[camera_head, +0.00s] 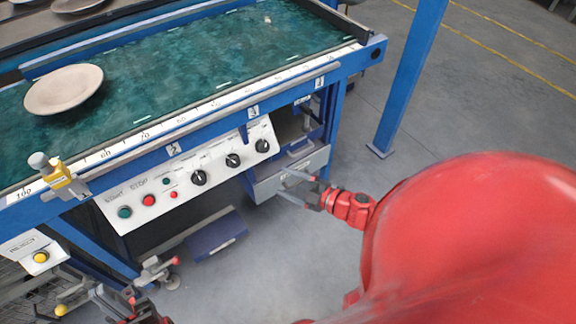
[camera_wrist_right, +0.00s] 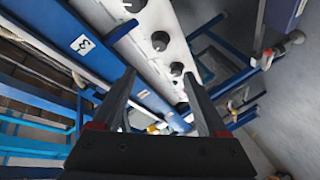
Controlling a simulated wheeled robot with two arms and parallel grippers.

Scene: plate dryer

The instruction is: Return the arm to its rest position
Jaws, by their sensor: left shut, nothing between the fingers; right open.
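My right gripper (camera_head: 290,184) is in front of the grey drawer box under the machine's right end, at the end of a red wrist. In the right wrist view its two fingers (camera_wrist_right: 157,82) stand wide apart with nothing between them. The blue machine frame and the white control panel show beyond them. My left gripper (camera_head: 100,294) is low at the bottom left of the head view, below the control panel. It is partly cut off and small; its fingers are together and hold nothing visible.
A beige plate (camera_head: 63,89) lies on the green conveyor surface (camera_head: 200,70). The control panel (camera_head: 188,176) with knobs and buttons runs along the machine's front. A blue post (camera_head: 410,75) stands at the right. My red arm covers the lower right. Grey floor (camera_head: 490,90) is free beyond the post.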

